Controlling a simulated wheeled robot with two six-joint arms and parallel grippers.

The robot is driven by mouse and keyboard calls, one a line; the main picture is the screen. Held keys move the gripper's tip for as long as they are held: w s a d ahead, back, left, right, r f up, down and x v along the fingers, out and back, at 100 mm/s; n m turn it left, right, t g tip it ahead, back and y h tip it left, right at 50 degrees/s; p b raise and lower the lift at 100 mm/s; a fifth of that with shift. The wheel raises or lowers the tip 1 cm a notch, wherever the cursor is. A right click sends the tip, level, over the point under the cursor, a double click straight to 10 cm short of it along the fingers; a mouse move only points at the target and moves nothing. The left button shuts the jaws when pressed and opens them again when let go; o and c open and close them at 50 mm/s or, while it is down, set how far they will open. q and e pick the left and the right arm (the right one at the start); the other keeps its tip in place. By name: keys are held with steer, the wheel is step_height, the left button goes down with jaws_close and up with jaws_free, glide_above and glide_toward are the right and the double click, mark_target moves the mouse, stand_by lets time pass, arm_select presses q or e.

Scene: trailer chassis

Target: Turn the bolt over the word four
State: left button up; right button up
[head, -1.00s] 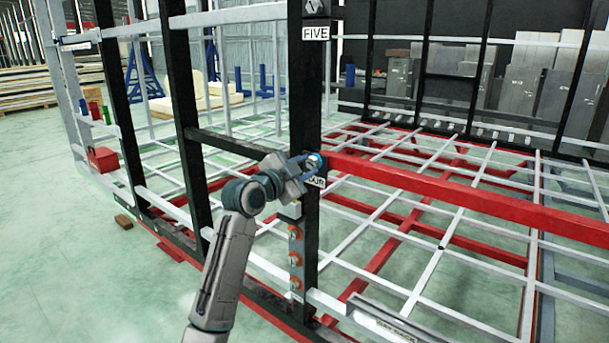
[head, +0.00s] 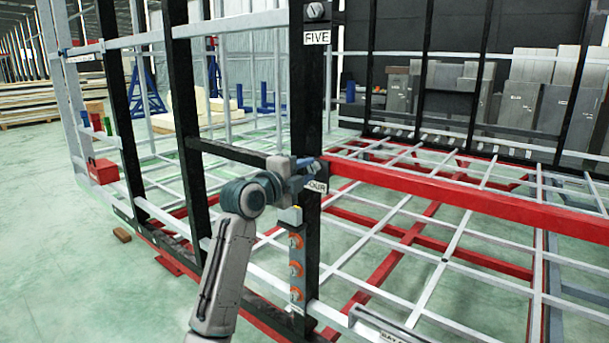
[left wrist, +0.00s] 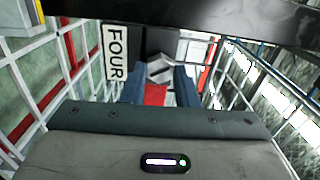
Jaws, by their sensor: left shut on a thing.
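The white label with the word FOUR (head: 316,187) is on a black upright post. It also shows in the left wrist view (left wrist: 115,53), turned on its side. My left gripper (head: 312,166) is at the post just above this label, shut on the bolt there; the gripper hides the bolt in the head view. In the left wrist view the grey bolt head (left wrist: 160,68) shows at the far end between the two blue fingers of the left gripper (left wrist: 160,88). My right gripper is not in view.
A second bolt (head: 315,11) sits above the label FIVE (head: 317,38) higher on the post. A panel with orange-red knobs (head: 296,268) is below. A red beam (head: 430,186) runs right from the post. A red box (head: 102,171) is at left.

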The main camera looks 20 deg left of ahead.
arm_select(q)
steer(key=shift+f, duration=0.35)
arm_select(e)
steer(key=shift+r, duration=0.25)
arm_select(q)
steer(key=o, duration=0.9)
steer(key=shift+c, duration=0.2)
steer(key=shift+o, duration=0.7)
steer(key=shift+d+r, duration=0.1)
steer(key=shift+r, duration=0.15)
steer(key=shift+s, duration=0.1)
steer(key=shift+s+a, duration=0.2)
steer(key=shift+s, duration=0.05)
steer(key=b+v, duration=0.1)
steer(key=v, duration=0.9)
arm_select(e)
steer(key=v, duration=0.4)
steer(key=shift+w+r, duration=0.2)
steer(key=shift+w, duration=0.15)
